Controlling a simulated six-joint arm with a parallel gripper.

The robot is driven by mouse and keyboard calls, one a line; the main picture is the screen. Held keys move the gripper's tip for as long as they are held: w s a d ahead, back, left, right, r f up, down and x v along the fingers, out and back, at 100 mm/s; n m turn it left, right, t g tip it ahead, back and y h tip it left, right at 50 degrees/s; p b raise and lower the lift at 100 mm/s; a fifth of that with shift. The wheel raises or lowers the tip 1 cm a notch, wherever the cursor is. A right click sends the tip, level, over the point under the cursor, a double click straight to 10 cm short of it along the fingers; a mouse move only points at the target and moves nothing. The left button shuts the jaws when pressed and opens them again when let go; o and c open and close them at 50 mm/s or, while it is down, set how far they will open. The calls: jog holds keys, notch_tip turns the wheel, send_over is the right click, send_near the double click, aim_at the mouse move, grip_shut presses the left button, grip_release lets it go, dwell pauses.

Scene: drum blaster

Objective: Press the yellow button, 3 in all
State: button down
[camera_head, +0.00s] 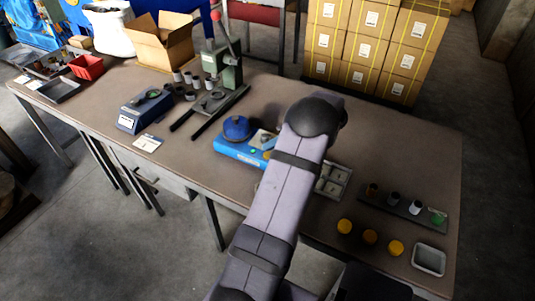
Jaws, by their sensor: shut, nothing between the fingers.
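No yellow button can be clearly made out. A blue machine (228,148) with a round dark blue lid (237,128) stands mid-table, partly behind my arm. A small green spot (254,151) shows on its front, and a small yellowish part (269,143) lies right beside my arm, too small to identify. My arm crosses the middle of the view; my gripper is hidden.
A grey strip (390,204) with several small cups and a white tray (429,260) are at the right. A compartment tray (332,181) is beside my arm. A green press (222,75), blue scale (145,110) and open carton (160,45) stand left. The back right tabletop is clear.

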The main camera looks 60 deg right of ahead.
jog(key=shift+r+p, duration=0.95)
jog(key=shift+r, duration=1.55)
dwell(0.8)
notch_tip(320, 180, up, 4)
jog(key=p, duration=0.4)
jog(key=shift+f, duration=0.1)
jog(key=shift+f, duration=0.2)
notch_tip(320, 180, down, 8)
jog(key=b, duration=0.3)
jog(key=shift+r+b, duration=0.2)
jog(key=shift+b, duration=0.1)
jog(key=shift+f+b, duration=0.45)
jog(key=shift+b, duration=0.05)
jog(key=shift+f+b, duration=0.4)
jog(key=shift+b, duration=0.25)
dwell(1.7)
